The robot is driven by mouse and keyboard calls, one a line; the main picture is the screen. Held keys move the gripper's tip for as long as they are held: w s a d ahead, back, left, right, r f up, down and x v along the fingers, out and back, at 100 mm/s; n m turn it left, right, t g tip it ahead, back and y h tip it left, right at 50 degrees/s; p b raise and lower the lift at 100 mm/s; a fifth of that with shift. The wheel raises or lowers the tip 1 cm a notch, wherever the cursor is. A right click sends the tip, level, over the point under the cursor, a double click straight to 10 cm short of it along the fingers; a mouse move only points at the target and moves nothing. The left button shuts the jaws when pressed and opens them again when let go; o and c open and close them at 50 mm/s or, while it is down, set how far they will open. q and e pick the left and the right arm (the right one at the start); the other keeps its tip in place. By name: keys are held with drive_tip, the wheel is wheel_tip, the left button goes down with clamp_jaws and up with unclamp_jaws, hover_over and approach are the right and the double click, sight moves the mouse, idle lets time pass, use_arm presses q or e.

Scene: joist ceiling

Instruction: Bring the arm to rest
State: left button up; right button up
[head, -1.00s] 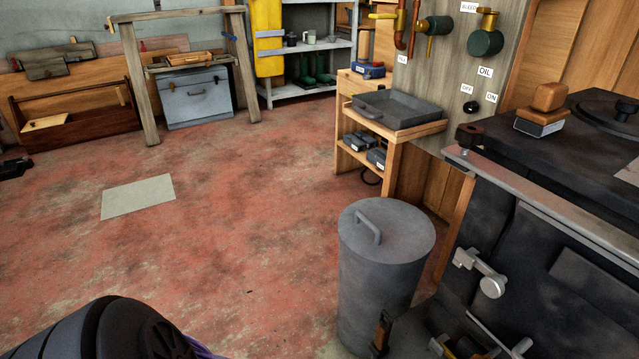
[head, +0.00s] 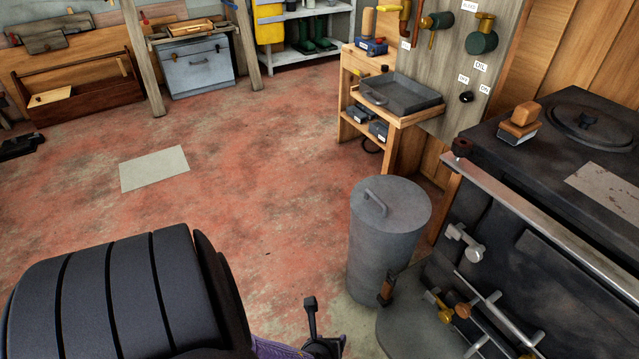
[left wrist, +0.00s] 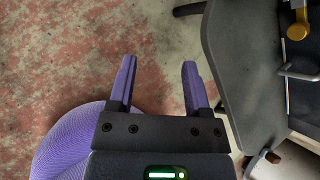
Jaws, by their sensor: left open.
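My left arm (head: 120,300) fills the lower left of the head view, a large dark ribbed link. A purple part and a small dark part of it show at the bottom edge. My left gripper (left wrist: 159,78) shows clearly in the left wrist view. Its two purple fingers are apart with nothing between them, above the red, worn floor. The fingers are left of a dark grey plate (left wrist: 243,75) and do not seem to touch it. My right arm and gripper are in neither view.
A grey lidded bin (head: 390,250) stands beside the black stove (head: 560,220), whose front has a rail and handles. A wooden stand (head: 395,150) holds a grey tray (head: 400,97). The red floor (head: 250,180) in the middle is mostly clear, with a pale flat sheet (head: 154,169).

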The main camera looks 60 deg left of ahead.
use_arm(q)
drive_tip(key=shift+s+a+r+n+g, duration=0.1)
drive_tip(key=shift+s+a+n+g, duration=0.1)
drive_tip(key=shift+s, duration=0.15)
drive_tip(key=shift+s+a+n+g, duration=0.1)
drive_tip(key=shift+s+n, duration=0.1)
drive_tip(key=shift+s, duration=0.15)
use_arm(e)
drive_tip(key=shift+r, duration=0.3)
